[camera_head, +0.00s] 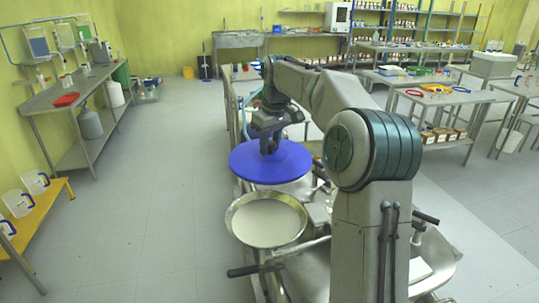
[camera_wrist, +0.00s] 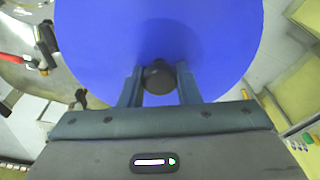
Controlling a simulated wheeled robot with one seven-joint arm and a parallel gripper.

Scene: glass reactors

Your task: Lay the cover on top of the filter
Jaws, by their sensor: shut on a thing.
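The cover is a round blue disc (camera_head: 268,163) with a dark knob (camera_wrist: 158,77) in its middle. My gripper (camera_head: 268,148) is shut on this knob and holds the disc roughly level. In the wrist view the two fingers of my gripper (camera_wrist: 159,88) stand on either side of the knob, and the blue cover (camera_wrist: 160,25) fills the upper middle. The filter appears to be the round metal pan with a pale inside (camera_head: 266,220), just in front of and below the cover in the head view. The cover is above and behind the pan, apart from it.
Metal vessels and pipes stand around the pan, with a black-handled bar (camera_head: 250,270) at its front. A steel bench (camera_head: 70,112) with a red lid (camera_head: 66,99) is at left, and a table (camera_head: 445,98) at right. The grey floor (camera_head: 150,190) at left is clear.

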